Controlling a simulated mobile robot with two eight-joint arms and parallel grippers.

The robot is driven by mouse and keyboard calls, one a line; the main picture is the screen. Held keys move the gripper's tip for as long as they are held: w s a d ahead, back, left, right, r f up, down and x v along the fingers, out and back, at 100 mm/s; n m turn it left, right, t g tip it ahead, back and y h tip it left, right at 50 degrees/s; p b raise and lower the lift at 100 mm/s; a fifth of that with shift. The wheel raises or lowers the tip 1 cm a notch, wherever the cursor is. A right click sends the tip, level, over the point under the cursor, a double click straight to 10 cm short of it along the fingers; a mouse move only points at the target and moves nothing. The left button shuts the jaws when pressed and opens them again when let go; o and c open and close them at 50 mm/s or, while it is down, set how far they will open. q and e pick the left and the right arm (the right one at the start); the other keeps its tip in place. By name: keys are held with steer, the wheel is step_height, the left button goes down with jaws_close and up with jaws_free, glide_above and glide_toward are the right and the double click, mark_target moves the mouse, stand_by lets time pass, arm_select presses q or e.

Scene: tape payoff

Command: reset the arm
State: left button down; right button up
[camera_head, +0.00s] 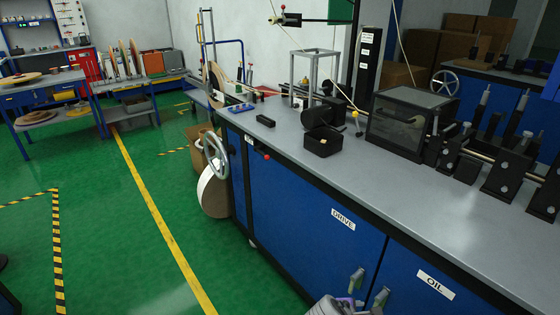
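The task names an arm, and I cannot tell for certain which part it means. A dark horizontal bar with a small round red-and-black end (283,17) sticks out to the left of a green panel (340,12) at the top, above the bench. My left gripper is not in view.

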steer(key=s+a+r+m+y, duration=0.2)
steer(key=s+m+y, duration=0.1)
steer(key=s+m, duration=0.65)
steer(key=s+a+r+m+y, duration=0.2)
steer(key=s+m+y, duration=0.35)
steer(key=s, duration=0.75)
arm_select(q)
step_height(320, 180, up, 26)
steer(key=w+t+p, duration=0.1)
steer(key=p, duration=2.2)
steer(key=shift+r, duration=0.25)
arm_select(e)
step_height(320, 180, up, 26)
steer(key=w+m+h, duration=0.1)
steer(key=shift+d+h, duration=0.15)
steer(key=shift+h, duration=0.2)
